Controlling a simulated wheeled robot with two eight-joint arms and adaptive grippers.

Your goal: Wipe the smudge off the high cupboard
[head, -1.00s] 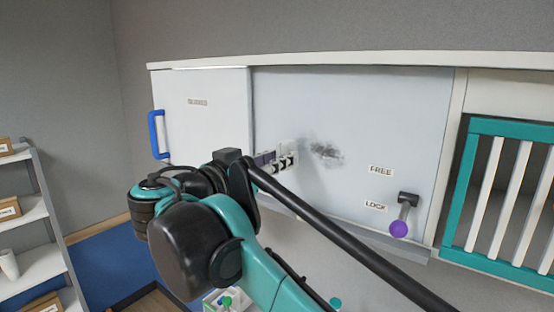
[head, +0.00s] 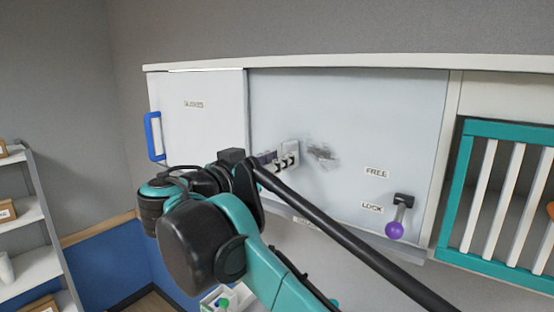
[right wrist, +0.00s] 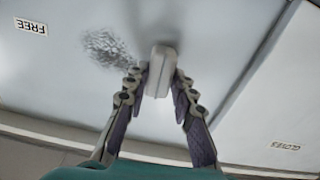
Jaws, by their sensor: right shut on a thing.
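The dark grey smudge (head: 321,152) is on the pale panel of the high cupboard (head: 400,110). It also shows in the right wrist view (right wrist: 108,47), left of the pad. My right gripper (head: 284,161) is shut on a whitish block-like pad (head: 292,152), which also shows between the fingertips in the right wrist view (right wrist: 161,70). The pad is at the panel, just left of the smudge in the head view; whether it presses on the panel I cannot tell. My left gripper is not in view.
A white sliding-type door (head: 200,115) with a blue handle (head: 153,136) is at left. A lever with a purple knob (head: 394,230) is below right, by FREE and LOCK labels. A teal-framed rack (head: 500,195) is farther right. Shelves (head: 30,225) stand at far left.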

